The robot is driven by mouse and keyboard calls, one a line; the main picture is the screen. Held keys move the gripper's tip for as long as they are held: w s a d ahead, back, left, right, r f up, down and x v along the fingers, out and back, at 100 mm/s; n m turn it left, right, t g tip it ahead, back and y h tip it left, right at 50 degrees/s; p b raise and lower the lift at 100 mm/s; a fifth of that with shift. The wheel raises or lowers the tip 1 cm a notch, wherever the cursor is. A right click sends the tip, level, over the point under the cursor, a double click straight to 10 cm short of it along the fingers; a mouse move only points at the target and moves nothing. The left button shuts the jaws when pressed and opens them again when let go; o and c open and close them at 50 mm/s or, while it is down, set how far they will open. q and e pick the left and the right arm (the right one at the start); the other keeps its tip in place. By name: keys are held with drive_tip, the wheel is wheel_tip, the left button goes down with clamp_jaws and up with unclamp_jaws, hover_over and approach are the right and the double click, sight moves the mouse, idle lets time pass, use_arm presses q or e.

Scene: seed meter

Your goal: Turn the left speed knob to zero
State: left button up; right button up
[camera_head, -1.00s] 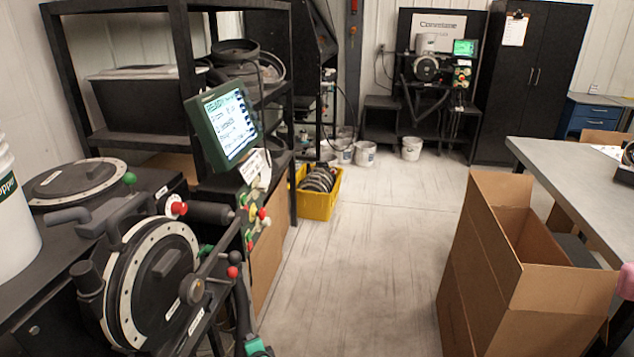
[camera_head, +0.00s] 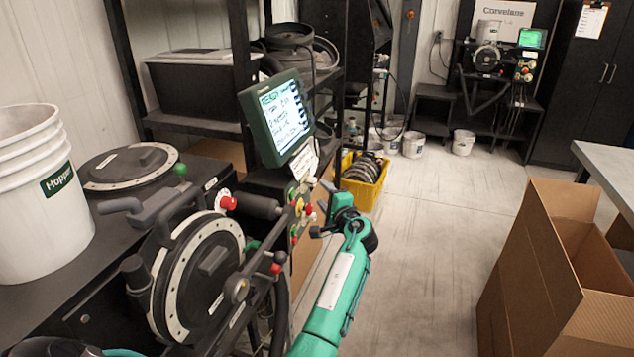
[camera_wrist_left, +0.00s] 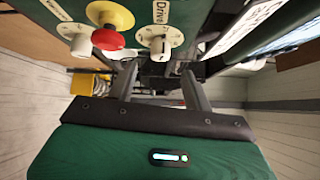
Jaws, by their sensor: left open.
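The control panel (camera_head: 301,204) under the green-framed screen carries small white, red, yellow and green controls. In the left wrist view a white knob (camera_wrist_left: 160,41) sits beside a "Drive" label. A red button (camera_wrist_left: 107,39) on a yellow base is to its left, and another pale knob (camera_wrist_left: 81,45) is at far left. I cannot tell which is the left speed knob. My left gripper (camera_head: 322,218) is just right of the panel; in its wrist view the fingers (camera_wrist_left: 159,76) are apart and empty, below the knobs in the picture. My right gripper is out of view.
The screen (camera_head: 283,117) stands above the panel. The round-faced meter (camera_head: 199,278) and a white hopper bucket (camera_head: 38,195) are at left. A yellow crate (camera_head: 363,180) is on the floor behind my arm. An open cardboard box (camera_head: 530,290) is at right, with clear floor between.

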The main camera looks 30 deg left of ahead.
sight(314, 184)
use_arm(q)
drive_tip(key=p+x, duration=0.1)
drive_tip(key=x, duration=0.6)
